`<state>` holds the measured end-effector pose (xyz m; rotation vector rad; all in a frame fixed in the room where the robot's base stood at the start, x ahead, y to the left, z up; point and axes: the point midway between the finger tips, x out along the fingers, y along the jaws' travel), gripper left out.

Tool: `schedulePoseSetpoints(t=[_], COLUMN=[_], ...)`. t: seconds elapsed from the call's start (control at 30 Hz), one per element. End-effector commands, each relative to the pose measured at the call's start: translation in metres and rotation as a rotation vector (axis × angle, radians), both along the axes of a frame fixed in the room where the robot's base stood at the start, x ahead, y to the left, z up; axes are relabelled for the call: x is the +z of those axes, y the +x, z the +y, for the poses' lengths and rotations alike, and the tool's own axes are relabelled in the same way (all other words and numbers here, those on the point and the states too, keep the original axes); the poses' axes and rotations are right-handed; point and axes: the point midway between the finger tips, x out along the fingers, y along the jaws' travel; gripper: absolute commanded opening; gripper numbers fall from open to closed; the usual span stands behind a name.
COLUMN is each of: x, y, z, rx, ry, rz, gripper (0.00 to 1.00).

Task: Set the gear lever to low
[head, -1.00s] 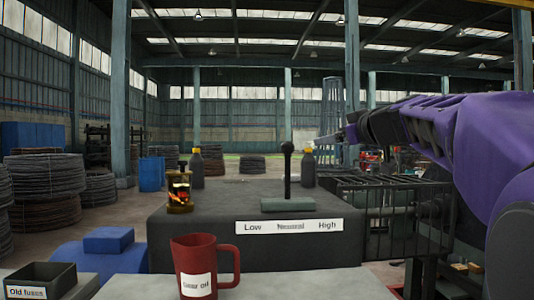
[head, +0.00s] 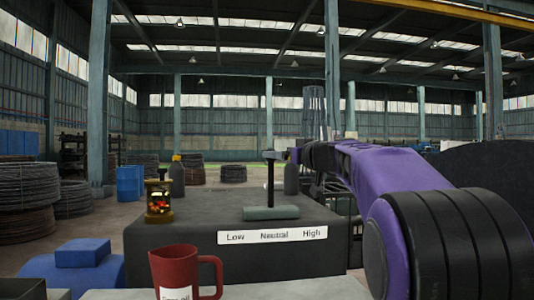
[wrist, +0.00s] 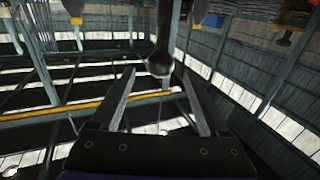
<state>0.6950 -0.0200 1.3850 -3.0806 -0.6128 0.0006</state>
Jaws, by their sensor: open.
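The gear lever (head: 270,180) is a dark upright rod with a round knob, rising from a grey-green base (head: 271,212). It stands above the word Neutral on the white label (head: 273,236), with Low on the left and High on the right. My gripper (head: 290,155) is just right of the knob, at about its height. In the wrist view, which looks upside down, the open fingers (wrist: 157,72) have the lever's knob (wrist: 160,63) between or just beyond their tips. Contact cannot be told.
A brass lantern-like object (head: 159,200) stands left on the dark block (head: 180,243). Dark bottles (head: 178,178) stand behind. A red mug (head: 176,270) is in front on a pale surface. A metal basket (head: 354,215) is to the right, partly behind my arm.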

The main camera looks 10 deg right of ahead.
Motion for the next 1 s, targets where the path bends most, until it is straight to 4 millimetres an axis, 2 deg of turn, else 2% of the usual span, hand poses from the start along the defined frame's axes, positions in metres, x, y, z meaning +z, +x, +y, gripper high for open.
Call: schedulePoseSetpoints(t=[0.1,0.3,0.7,0.77,1.0], x=[0.003,0.002,0.0,0.0,0.0], y=[0.022,0.044,0.051,0.051,0.051], z=[0.01,0.019,0.021,0.021,0.021], rx=[0.002,0.001,0.0,0.0,0.0], ry=[-0.001,0.0,0.0,0.0,-0.001], rz=[0.002,0.0,0.0,0.0,0.0], gripper=[0.79,0.79,0.79,0.71,0.28])
